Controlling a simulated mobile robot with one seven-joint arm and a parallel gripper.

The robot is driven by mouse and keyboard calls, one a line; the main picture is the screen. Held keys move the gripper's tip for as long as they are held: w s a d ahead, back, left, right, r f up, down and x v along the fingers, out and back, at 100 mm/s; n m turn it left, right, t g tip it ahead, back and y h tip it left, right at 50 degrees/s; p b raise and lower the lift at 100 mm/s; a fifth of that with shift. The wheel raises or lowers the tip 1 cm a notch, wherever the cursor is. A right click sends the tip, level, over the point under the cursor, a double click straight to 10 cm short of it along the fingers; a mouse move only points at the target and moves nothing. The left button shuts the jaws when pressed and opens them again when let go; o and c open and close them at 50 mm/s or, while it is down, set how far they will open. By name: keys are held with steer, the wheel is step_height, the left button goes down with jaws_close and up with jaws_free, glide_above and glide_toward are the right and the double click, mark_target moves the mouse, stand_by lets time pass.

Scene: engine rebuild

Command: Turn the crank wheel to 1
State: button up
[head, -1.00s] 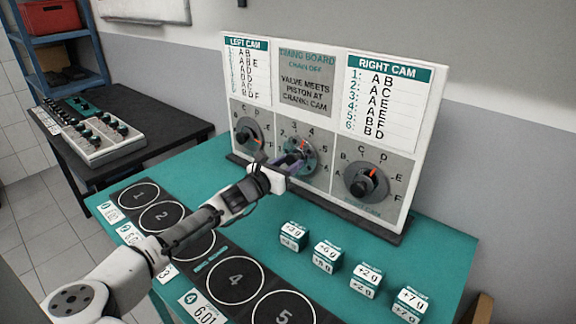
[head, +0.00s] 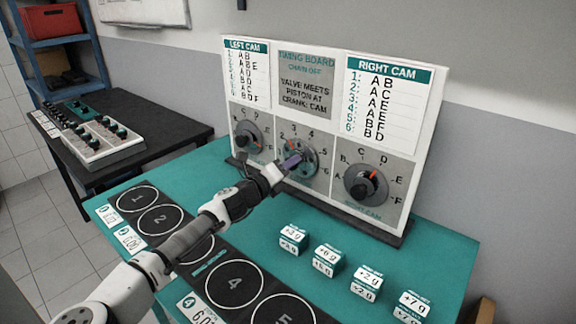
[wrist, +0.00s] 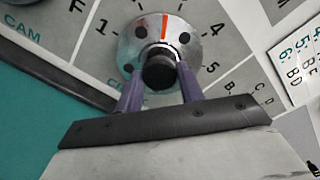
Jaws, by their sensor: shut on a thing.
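The crank wheel (head: 300,158) is a round metal disc with several dark holes, low in the middle panel of the timing board. It also shows in the wrist view (wrist: 128,48), where its red mark points straight up, between the 1 at left and the 4 at right. The numbers at the mark lie outside that view. A black knob (wrist: 158,72) stands out from the wheel. My gripper (head: 291,161) reaches the wheel from the front. Its two purple fingers are shut on the knob, one on each side, in the wrist view (wrist: 159,80).
The left cam dial (head: 248,137) and right cam dial (head: 365,187) flank the wheel on the board (head: 395,150). Several weight blocks (head: 327,260) stand on the teal table (head: 265,225) to the right. Numbered circles (head: 234,283) lie at the front.

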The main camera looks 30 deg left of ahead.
steer(key=shift+r+n+p, duration=0.15)
steer(key=shift+n+p, duration=2.55)
steer(key=shift+n, duration=3.8)
steer(key=o, duration=1)
steer(key=s+b, duration=0.1)
steer(key=s, duration=0.3)
steer(key=s+a+b, duration=0.1)
steer(key=s+b, duration=0.1)
steer(key=s, duration=0.3)
steer(key=s+a+b, duration=0.1)
steer(key=s, duration=0.3)
steer(key=shift+s, duration=0.4)
